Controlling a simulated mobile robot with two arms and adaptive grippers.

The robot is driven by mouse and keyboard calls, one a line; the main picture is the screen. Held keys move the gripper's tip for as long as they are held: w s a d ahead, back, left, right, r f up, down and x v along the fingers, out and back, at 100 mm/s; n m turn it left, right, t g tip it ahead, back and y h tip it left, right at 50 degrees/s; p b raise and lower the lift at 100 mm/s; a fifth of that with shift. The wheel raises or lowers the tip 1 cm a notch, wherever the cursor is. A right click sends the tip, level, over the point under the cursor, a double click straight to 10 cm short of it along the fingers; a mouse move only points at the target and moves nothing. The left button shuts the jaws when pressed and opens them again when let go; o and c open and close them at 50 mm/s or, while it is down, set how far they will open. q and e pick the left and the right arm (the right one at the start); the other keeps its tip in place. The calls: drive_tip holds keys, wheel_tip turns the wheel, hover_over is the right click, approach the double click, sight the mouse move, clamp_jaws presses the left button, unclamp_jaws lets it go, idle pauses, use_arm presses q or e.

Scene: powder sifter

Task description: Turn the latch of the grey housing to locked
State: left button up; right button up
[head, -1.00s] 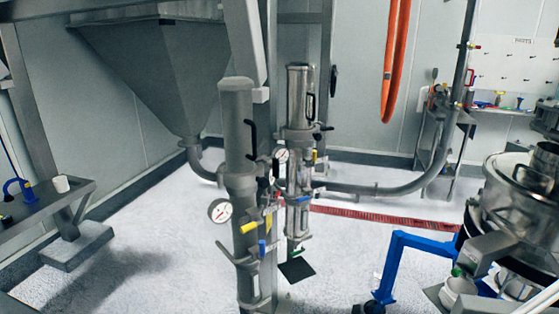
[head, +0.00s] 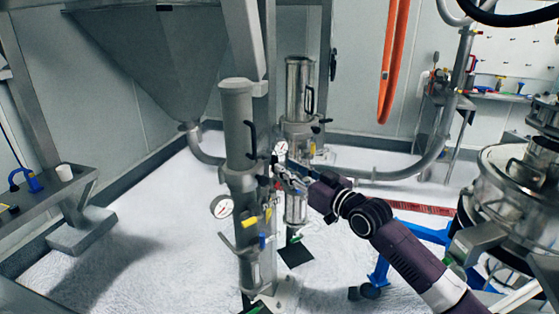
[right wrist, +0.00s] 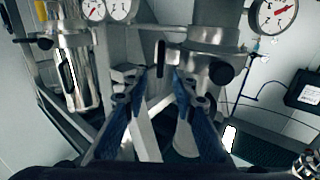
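The grey housing (head: 237,125) is a tall matt cylinder left of the shiny steel one in the head view. A black upright handle (head: 251,139) stands on its right side. In the right wrist view the grey housing (right wrist: 213,28) is at upper right, with a round black knob (right wrist: 221,72) below it. A dark bar (right wrist: 160,57) shows just beyond the fingertips. I cannot tell which part is the latch or how it is set. My right gripper (head: 279,172) is beside the grey housing; in the wrist view its blue fingers (right wrist: 160,84) are apart and empty. My left gripper is not in view.
The shiny steel cylinder (head: 299,90) stands close behind the gripper. Pressure gauges (head: 222,207) and yellow and blue levers (head: 250,221) crowd the grey column. A blue frame (head: 383,265) and a steel sifter (head: 505,190) are at right.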

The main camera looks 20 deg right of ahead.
sight(278, 162)
drive_tip(key=shift+p+x, duration=0.4)
drive_tip(key=shift+x, duration=1.85)
drive_tip(key=shift+c, duration=0.4)
clamp_jaws()
